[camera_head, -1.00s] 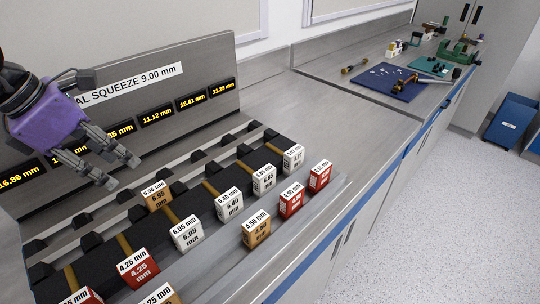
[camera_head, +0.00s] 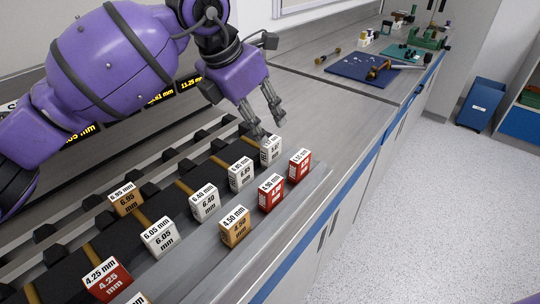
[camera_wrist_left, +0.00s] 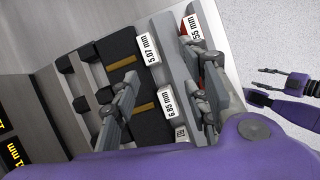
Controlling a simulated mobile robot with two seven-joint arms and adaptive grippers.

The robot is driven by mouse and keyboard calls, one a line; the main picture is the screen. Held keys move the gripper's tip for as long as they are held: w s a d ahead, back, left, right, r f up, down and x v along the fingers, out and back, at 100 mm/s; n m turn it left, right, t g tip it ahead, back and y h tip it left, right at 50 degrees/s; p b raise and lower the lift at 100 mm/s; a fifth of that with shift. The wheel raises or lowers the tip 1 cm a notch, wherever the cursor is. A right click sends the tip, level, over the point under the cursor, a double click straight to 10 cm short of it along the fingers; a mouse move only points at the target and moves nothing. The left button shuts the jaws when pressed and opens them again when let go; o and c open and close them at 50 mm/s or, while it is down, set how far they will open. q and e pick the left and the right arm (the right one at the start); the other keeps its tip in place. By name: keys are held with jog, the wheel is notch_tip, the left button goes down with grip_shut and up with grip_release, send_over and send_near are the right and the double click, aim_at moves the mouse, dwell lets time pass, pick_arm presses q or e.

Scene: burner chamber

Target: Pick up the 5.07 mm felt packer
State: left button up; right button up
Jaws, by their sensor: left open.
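The 5.07 mm felt packer is a white block (camera_head: 270,152) near the far end of the dark rack, partly covered by my gripper in the head view. Its 5.07 mm label shows clearly in the left wrist view (camera_wrist_left: 148,50). My left gripper (camera_head: 268,126) is open and empty, just above and behind this packer. In the left wrist view its fingers (camera_wrist_left: 165,90) are spread, with the packer beyond the tips. I see no contact. My right gripper (camera_wrist_left: 275,80) shows at the right edge of the wrist view, over the floor, its fingers apart.
The white 6.85 mm packer (camera_head: 240,175) stands close beside it. A red packer (camera_head: 299,165) and the red 4.90 mm one (camera_head: 270,192) stand in the front row. A blue mat (camera_head: 362,68) with tools lies farther along the bench; bare bench lies between.

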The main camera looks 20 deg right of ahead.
aim_at(270, 142)
pick_arm(q)
jog(key=shift+n+y, duration=0.3)
jog(key=shift+n, duration=0.6)
jog(key=x, duration=0.3)
jog(key=w+x, duration=0.1)
jog(key=x, duration=0.3)
jog(key=w+x, duration=0.1)
jog(key=x, duration=0.2)
jog(key=shift+d+p, duration=0.2)
jog(key=shift+p, duration=0.15)
jog(key=shift+c, duration=0.5)
grip_shut()
